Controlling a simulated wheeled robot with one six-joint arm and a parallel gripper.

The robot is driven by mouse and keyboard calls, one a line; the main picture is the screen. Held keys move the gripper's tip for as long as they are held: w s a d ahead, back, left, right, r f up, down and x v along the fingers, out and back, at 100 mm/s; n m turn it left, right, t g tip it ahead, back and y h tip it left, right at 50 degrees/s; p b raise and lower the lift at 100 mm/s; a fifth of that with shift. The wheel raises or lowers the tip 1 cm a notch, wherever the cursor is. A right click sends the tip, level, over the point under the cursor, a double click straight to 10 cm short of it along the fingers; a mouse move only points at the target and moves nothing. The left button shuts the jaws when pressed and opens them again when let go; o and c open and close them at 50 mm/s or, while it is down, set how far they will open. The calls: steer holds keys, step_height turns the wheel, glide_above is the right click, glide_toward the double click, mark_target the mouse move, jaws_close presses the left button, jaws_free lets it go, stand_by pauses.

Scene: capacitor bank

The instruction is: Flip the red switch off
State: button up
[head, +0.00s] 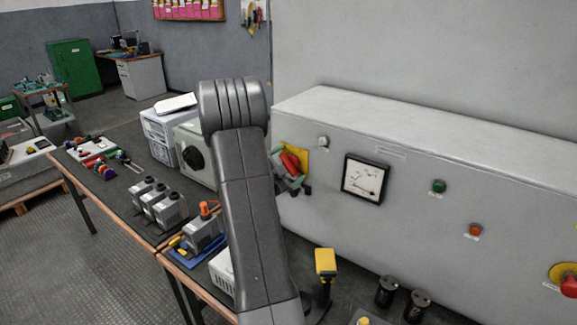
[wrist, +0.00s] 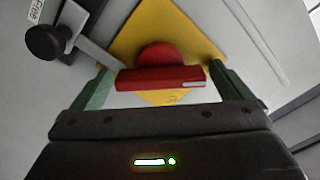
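The red switch (head: 292,158) is on a yellow plate (head: 303,161) at the left part of the big grey cabinet's front, partly hidden by my gripper in the head view. In the wrist view the red switch (wrist: 162,78) shows as a red bar in front of a round red hub, lying across the picture over the yellow plate (wrist: 188,28). My gripper (head: 284,170) is right at the switch. In the wrist view its green fingers (wrist: 162,84) stand apart, one beside each end of the bar, with small gaps seeming to remain. Contact is hard to tell.
The grey cabinet (head: 415,125) carries a dial meter (head: 365,179), a green button (head: 438,186), an orange-red button (head: 475,230) and a red emergency stop (head: 569,285). A black knob (wrist: 46,42) sits close left of the switch in the wrist view. A yellow-topped tool (head: 326,262) stands below.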

steer(key=b+v, duration=0.3)
steer(key=v, duration=1)
steer(key=shift+s+a, duration=0.25)
steer(key=shift+s, duration=0.1)
steer(key=p+x, duration=0.3)
steer(key=x, duration=1.1)
